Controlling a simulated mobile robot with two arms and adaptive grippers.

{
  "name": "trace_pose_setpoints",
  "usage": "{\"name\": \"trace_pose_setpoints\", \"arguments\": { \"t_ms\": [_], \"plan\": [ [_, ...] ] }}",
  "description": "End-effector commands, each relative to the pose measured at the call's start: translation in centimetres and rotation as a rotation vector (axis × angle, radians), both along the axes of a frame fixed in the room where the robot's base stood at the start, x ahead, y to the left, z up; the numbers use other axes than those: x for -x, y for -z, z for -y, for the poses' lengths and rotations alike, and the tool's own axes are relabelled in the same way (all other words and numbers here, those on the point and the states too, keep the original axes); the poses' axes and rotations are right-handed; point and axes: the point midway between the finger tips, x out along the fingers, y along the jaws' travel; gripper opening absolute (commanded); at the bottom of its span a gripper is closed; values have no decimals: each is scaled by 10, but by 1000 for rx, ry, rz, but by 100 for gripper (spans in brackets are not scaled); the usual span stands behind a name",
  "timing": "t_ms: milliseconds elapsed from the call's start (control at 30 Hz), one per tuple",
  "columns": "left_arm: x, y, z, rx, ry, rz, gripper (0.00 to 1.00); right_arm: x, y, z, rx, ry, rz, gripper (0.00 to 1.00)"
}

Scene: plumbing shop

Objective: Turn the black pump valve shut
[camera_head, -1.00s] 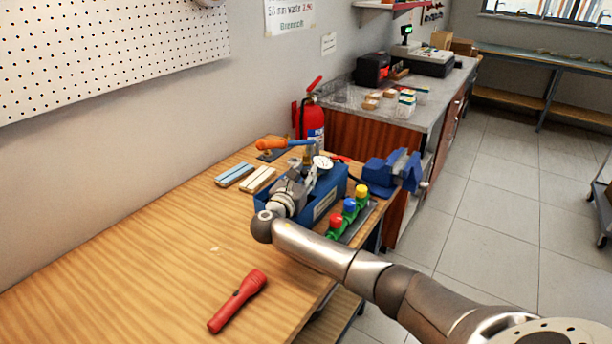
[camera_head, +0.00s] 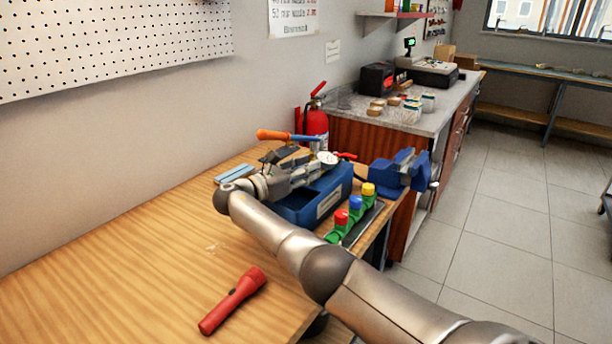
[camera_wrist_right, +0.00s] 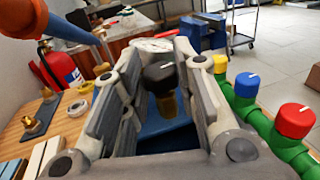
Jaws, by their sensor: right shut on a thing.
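The black pump valve is a black knob (camera_wrist_right: 159,70) with a white line on top and a brass stem below. In the right wrist view it stands upright between the fingers of my right gripper (camera_wrist_right: 161,82), which is shut on it. The pump's round white gauge (camera_head: 328,158) is just beyond the fingers. The orange-gripped pump handle (camera_head: 273,135) lies behind the gripper. My left gripper is not in view.
Green valves with red, blue and yellow caps (camera_head: 356,203) stand beside the pump, close to the gripper's right side. A blue vise (camera_head: 390,172) is at the bench's right end. A red flashlight (camera_head: 232,300) lies in front; the bench's left is clear (camera_head: 120,275).

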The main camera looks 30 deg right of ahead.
Motion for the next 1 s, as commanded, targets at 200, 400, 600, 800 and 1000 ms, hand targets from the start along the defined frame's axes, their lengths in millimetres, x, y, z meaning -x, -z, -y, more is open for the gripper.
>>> {"name": "trace_pose_setpoints", "arguments": {
  "t_ms": [200,400,600,800,1000],
  "plan": [
    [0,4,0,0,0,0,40,0,0,1,0,15,1,4],
    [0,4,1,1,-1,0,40,0,-1,1,0,15,2,4],
    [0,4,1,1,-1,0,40,0,-1,1,0,15,2,33],
    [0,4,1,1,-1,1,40,0,-1,1,0,15,1,35],
    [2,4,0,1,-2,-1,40,0,0,-4,0,14,1,35]
  ]
}}
